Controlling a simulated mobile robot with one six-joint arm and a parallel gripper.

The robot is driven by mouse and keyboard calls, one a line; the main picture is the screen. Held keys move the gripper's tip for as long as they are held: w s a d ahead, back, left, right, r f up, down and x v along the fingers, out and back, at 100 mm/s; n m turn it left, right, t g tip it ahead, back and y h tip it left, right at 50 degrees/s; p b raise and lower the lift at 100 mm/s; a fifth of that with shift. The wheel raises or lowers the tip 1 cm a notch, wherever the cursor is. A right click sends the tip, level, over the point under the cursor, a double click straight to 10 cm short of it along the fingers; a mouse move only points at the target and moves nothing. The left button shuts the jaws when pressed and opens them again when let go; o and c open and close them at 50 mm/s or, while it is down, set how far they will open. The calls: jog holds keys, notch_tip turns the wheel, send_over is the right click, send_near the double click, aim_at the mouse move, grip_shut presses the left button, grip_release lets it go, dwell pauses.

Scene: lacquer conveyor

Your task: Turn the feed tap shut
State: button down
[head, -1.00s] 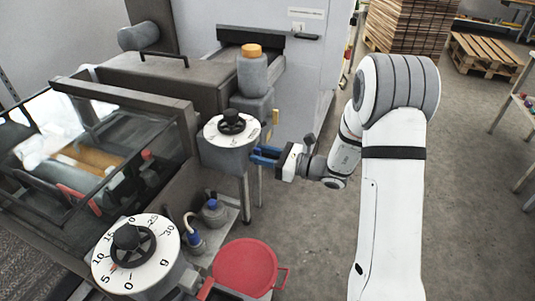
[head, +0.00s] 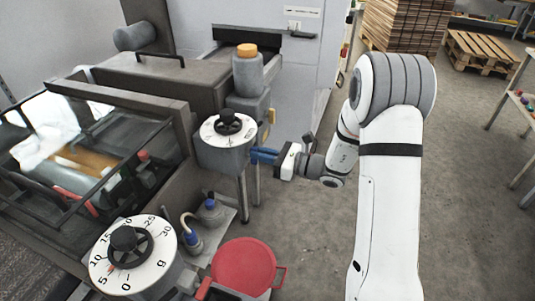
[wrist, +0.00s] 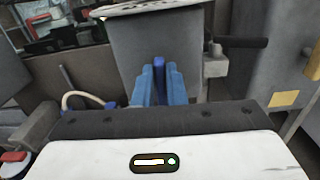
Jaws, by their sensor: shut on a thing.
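The feed tap appears as a darker blue lever (wrist: 160,78) in the wrist view, upright in front of the grey housing below the far dial. My gripper (wrist: 161,84) has lighter blue fingers on both sides of this lever and is shut on it. In the head view my gripper (head: 264,155) reaches in from the right to the side of the far grey housing (head: 225,158). There the lever is hidden or too small to tell from the fingers. How far the tap is turned cannot be told.
A far dial (head: 228,128) with a black knob tops that housing; a near dial (head: 130,257) stands at front left. Small blue-capped bottles (head: 210,211) and a red round lid (head: 244,268) are below. A grey column with an orange cap (head: 247,50) stands behind.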

jog(key=m+p, duration=0.3)
jog(key=m, duration=0.1)
jog(key=m+p, duration=0.3)
jog(key=m, duration=0.2)
jog(key=w+m+p, duration=0.1)
jog(key=m+p, duration=0.3)
jog(key=shift+a+f, duration=0.1)
jog(key=shift+f, duration=0.3)
jog(key=shift+f+m+p, duration=0.2)
jog(key=shift+m+p, duration=0.25)
jog(key=shift+m, duration=0.65)
jog(key=shift+f+m+p, duration=0.2)
jog(key=shift+m+p, duration=0.25)
jog(key=shift+m, duration=0.65)
jog(key=shift+f, duration=0.1)
jog(key=c, duration=1.5)
grip_release()
